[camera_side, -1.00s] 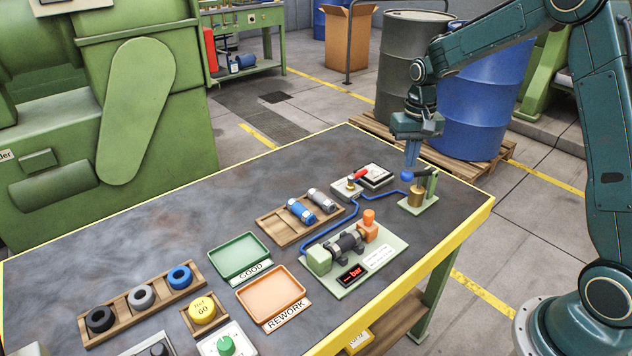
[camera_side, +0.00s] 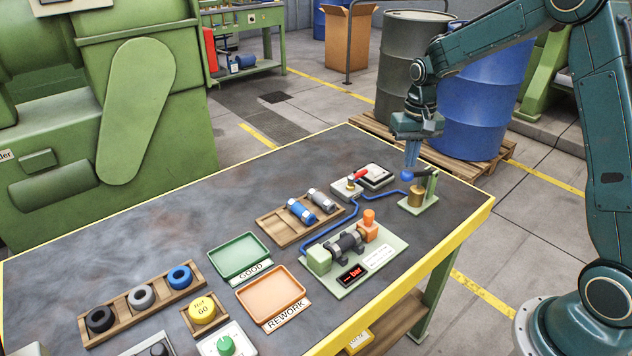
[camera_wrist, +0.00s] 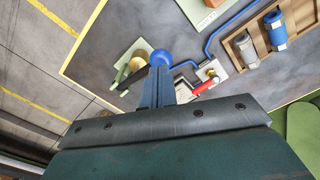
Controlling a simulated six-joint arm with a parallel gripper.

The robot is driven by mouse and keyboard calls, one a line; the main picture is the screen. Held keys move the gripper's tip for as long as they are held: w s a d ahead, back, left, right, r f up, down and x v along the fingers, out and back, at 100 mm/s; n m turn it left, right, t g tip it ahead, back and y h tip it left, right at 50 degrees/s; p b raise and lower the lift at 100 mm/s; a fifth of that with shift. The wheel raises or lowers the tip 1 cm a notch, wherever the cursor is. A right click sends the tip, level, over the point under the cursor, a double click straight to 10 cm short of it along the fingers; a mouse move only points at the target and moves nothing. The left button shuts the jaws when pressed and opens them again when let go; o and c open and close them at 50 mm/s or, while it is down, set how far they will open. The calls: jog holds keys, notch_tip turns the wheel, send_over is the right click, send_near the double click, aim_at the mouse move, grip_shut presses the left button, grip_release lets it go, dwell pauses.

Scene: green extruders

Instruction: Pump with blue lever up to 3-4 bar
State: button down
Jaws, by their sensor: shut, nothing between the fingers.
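The pump has a brass body (camera_side: 416,196) on a pale green plate and a dark lever arm with a blue ball knob (camera_side: 407,176). My gripper (camera_side: 411,163) points down with its shut fingertips at or just above the knob; I cannot tell whether they touch. In the wrist view the blue knob (camera_wrist: 162,58) shows just beyond the fingertips (camera_wrist: 158,70), with nothing held. A blue hose runs from the pump to a valve block with a red handle (camera_side: 359,175), and on to the test fixture. The fixture's display (camera_side: 352,274) shows red "bar" text; its number is unreadable.
A wooden tray (camera_side: 272,225) with blue and grey parts, a green GOOD tray (camera_side: 239,256) and an orange REWORK tray (camera_side: 271,295) lie to the left. The table's yellow edge (camera_side: 447,245) is close to the pump. Drums stand behind.

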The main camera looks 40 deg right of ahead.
aim_at(408, 171)
dwell(0.3)
jog(key=shift+f, duration=3.65)
jog(key=shift+r, duration=2.75)
